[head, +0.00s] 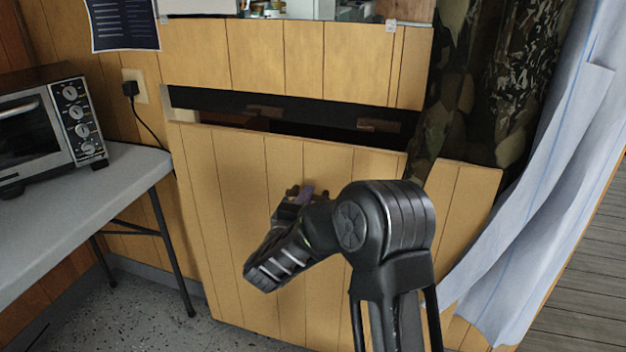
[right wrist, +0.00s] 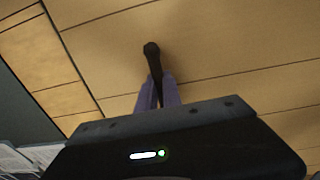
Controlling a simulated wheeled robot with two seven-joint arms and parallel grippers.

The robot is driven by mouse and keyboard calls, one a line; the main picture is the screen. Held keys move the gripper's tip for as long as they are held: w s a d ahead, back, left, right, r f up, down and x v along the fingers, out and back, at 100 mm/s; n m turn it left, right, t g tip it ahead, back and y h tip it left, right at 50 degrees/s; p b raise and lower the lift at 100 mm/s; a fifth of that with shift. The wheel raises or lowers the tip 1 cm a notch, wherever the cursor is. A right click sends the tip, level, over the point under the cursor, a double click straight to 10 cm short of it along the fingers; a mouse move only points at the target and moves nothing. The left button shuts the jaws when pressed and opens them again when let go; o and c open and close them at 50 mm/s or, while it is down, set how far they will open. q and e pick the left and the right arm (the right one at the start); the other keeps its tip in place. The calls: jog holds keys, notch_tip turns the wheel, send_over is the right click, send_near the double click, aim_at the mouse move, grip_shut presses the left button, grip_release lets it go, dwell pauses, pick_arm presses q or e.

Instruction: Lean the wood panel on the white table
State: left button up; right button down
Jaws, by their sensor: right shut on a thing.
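The wood panel (head: 230,190) is a wide, light-brown board with vertical grooves, standing in front of the wall in the head view. Its top edge slopes down to the right, and its lower right is partly hidden by my arm. My right gripper (head: 303,194) is at the panel's face, its purple fingers (right wrist: 170,94) shut on a dark handle (right wrist: 153,62) on the panel in the right wrist view. The white table (head: 110,180) stands at the left, apart from the panel. My left gripper is not in view.
A toaster oven (head: 50,125) sits on the table, with its cord running to a wall outlet (head: 135,86). A dark opening (head: 290,122) shows above the panel. A camouflage cloth (head: 485,80) and a pale striped curtain (head: 545,200) hang at the right. Speckled floor (head: 135,310) is clear below the table.

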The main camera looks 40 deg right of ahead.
jog(key=shift+r, duration=0.3)
jog(key=s+a, duration=0.1)
jog(key=s+a+b, duration=0.1)
jog(key=shift+s+a+r+b, duration=0.1)
jog(key=shift+s+r+b, duration=0.2)
jog(key=shift+s, duration=0.05)
dwell(0.3)
